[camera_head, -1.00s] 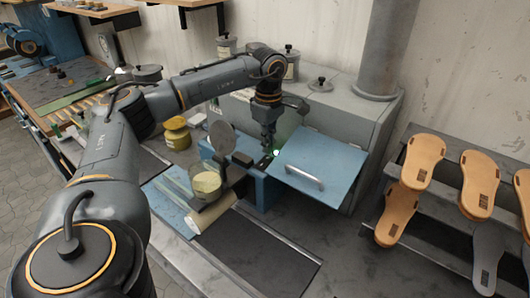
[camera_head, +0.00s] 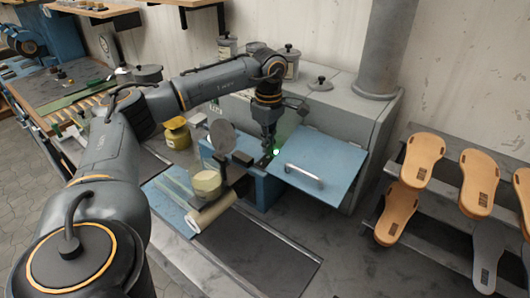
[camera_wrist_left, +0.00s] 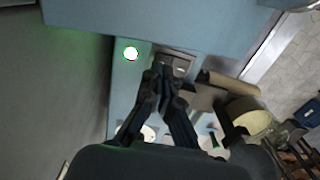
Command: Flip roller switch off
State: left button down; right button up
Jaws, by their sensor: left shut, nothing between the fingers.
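The blue roller machine (camera_head: 262,192) stands on the bench, with a pale roller (camera_head: 212,212) at its front left. A small lamp (camera_head: 276,152) glows on its top, lit white with a green rim in the left wrist view (camera_wrist_left: 130,53). The grey roller switch (camera_wrist_left: 180,64) sits beside the lamp in the wrist view, partly covered by my fingers. My left gripper (camera_head: 267,153) is shut and empty, pointing down over the switch. Its fingertips (camera_wrist_left: 163,72) overlap the switch's near edge; I cannot tell whether they touch it. The switch's position is unclear. My right gripper is out of view.
A blue panel with a handle (camera_head: 318,170) lies right of the gripper, against a grey cabinet (camera_head: 345,135). A yellow jar (camera_head: 177,137) stands to the left. Lidded pots stand behind. A rack of sandal soles (camera_head: 422,160) is at the right.

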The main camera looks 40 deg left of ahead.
aim_at(268, 158)
pick_arm(q)
jog(key=shift+f+b, duration=0.3)
jog(key=shift+f, duration=0.15)
dwell(0.6)
jog(key=shift+f+b, duration=0.35)
jog(key=shift+f, duration=0.25)
jog(key=shift+r+p, duration=2.85)
jog(key=shift+r, duration=0.75)
jog(key=shift+f, duration=0.1)
